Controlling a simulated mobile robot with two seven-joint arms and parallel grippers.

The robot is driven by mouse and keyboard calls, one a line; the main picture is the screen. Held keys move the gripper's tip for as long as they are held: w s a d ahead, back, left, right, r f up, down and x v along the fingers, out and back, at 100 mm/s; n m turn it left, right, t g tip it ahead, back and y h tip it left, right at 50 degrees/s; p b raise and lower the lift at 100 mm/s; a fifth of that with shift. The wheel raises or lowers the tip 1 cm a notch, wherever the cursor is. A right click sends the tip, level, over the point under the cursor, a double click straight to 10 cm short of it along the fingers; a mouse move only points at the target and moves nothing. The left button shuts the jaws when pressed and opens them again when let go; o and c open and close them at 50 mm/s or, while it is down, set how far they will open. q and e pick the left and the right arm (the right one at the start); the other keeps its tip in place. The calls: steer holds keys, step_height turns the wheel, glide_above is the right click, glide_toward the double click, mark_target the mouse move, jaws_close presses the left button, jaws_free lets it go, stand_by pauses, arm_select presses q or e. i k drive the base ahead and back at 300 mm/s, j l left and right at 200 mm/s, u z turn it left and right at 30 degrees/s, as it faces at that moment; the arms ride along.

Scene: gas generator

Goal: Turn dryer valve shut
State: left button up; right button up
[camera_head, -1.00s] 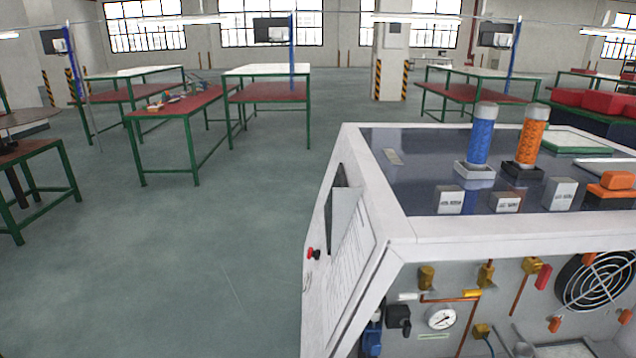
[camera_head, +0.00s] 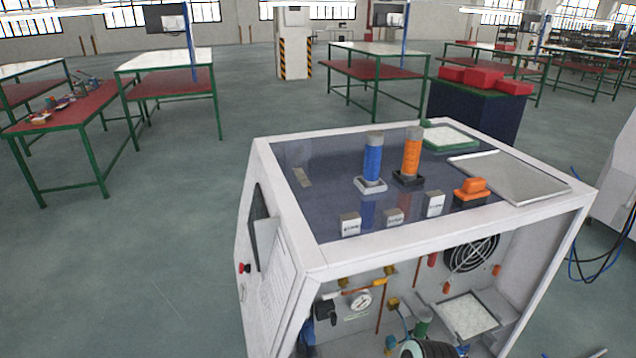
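The white gas generator cabinet (camera_head: 285,232) stands in the lower middle of the head view, its front open. Inside are a yellow-orange fitting on a pipe (camera_head: 362,288), a round gauge (camera_head: 361,301), a black valve-like part (camera_head: 326,312) and a brass fitting (camera_head: 393,304). I cannot tell which part is the dryer valve, nor its position. A blue column (camera_head: 373,160) and an orange column (camera_head: 411,156) stand upright on the dark top. The lower inside is cut off by the frame.
On the cabinet top are an orange block-like part (camera_head: 474,188), small labelled boxes (camera_head: 393,217) and a grey tray (camera_head: 510,177). A red button (camera_head: 245,268) sticks out from the left side. Floor left of the cabinet is clear. Cables (camera_head: 588,262) hang at the right.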

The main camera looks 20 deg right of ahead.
mark_target(431, 260)
steer(key=i+l+z, duration=0.1)
steer(key=z, duration=1.45)
steer(key=i+l, duration=0.2)
steer(key=l, duration=0.2)
steer(key=i+l+u, duration=0.15)
steer(key=l, duration=0.2)
